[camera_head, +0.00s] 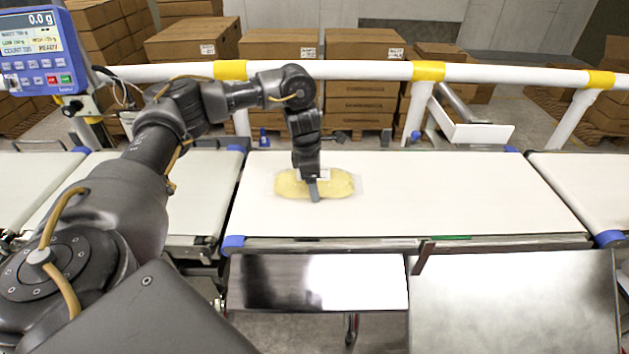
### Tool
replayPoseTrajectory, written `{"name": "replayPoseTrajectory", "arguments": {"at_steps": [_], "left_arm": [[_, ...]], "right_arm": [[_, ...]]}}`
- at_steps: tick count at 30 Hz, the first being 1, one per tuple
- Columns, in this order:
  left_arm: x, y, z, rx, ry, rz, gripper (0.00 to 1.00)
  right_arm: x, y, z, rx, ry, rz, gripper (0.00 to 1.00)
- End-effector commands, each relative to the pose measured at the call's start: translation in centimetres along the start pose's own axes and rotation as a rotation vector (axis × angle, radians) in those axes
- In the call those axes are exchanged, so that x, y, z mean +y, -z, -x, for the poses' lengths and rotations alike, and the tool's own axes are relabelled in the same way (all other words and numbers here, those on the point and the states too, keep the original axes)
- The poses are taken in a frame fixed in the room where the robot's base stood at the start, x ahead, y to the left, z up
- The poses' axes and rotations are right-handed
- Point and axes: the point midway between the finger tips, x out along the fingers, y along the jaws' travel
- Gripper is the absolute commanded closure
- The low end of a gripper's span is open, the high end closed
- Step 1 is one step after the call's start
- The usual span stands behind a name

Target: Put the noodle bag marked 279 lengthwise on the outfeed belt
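A clear bag of yellow noodles (339,184) lies on the white belt (460,190) in the middle of the view, left of that belt's centre. Its long side runs left to right, along the belt. Any number on its label is too small to read. My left gripper (314,192) points down at the middle of the bag, with a finger in front of the bag's near side. The far finger is hidden, so I cannot tell whether it grips the bag. My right gripper is not in view.
Another belt section (205,185) lies to the left, and one more (590,180) to the right. A white rail (370,70) with yellow collars runs behind the belts. A scale display (38,50) reads 0.0 g. Steel plates (515,300) stand in front. The belt right of the bag is clear.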

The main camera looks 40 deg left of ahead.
Motion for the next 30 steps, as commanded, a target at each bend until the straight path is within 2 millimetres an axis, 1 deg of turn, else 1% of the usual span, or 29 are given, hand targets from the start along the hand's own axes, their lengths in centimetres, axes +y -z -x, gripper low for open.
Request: {"name": "replayPoseTrajectory", "arguments": {"at_steps": [4, 5, 9, 16, 20, 23, 30], "left_arm": [[0.0, 0.0, -0.2, -0.001, -0.001, 0.0, 0.61], [0.0, 0.0, -0.2, 0.0, 0.0, 0.0, 0.18], [0.0, 0.0, -0.2, 0.0, 0.0, 0.0, 0.0], [0.0, 0.0, 0.0, 0.0, 0.0, -0.001, 0.0], [0.1, -0.1, 1.0, -0.002, -0.003, -0.002, 0.0], [0.1, -0.1, 2.8, -0.003, -0.005, -0.003, 0.0], [0.1, -0.1, 7.8, -0.003, -0.005, -0.002, 0.0]], "right_arm": [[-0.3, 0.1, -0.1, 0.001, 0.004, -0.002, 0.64], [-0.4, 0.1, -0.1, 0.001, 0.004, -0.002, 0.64], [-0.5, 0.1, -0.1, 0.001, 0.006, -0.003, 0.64], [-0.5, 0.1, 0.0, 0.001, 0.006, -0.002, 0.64], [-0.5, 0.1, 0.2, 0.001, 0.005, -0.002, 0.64], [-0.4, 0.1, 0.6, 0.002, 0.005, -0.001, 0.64], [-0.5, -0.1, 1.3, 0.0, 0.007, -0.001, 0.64]]}}
